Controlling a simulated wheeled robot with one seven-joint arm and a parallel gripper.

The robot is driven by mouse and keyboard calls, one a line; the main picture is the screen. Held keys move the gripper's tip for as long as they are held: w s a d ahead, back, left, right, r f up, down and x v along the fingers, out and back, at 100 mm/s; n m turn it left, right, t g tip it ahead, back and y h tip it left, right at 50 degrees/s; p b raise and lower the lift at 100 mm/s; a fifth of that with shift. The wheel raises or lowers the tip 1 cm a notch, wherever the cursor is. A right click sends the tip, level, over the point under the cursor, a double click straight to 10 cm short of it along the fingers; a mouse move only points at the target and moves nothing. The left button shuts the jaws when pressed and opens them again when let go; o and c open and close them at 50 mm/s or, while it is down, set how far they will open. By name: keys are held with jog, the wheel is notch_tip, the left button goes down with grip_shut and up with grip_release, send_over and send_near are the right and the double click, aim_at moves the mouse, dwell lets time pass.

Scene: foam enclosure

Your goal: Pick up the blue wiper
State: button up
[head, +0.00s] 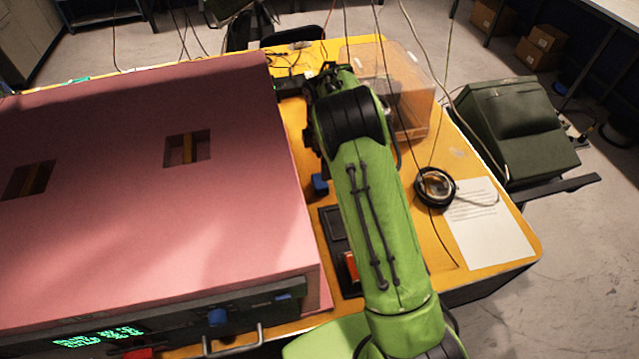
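A small blue block-like object (320,184) lies on the orange table between the pink foam enclosure and my green arm. It may be the blue wiper, but it is too small to be sure. My gripper (284,86) is at the far end of my arm, near the back right corner of the foam. It is dark and small, and its fingers cannot be made out. It is well beyond the blue object and apart from it.
The pink foam enclosure (100,150) with two rectangular openings fills the left. A clear plastic box (415,85) stands right of my arm. A black cable coil (435,188) and a paper sheet (488,225) lie right. A dark tray (336,235) is beside my arm.

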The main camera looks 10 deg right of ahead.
aim_at(320, 181)
jog(key=f, duration=0.5)
jog(key=f+p, duration=0.1)
jog(key=f, duration=0.4)
jog(key=shift+w+a, duration=0.2)
jog(key=c, duration=1)
notch_tip(320, 181, up, 10)
jog(key=shift+r+b, duration=0.1)
jog(key=shift+b, duration=0.25)
jog(key=shift+c, duration=0.2)
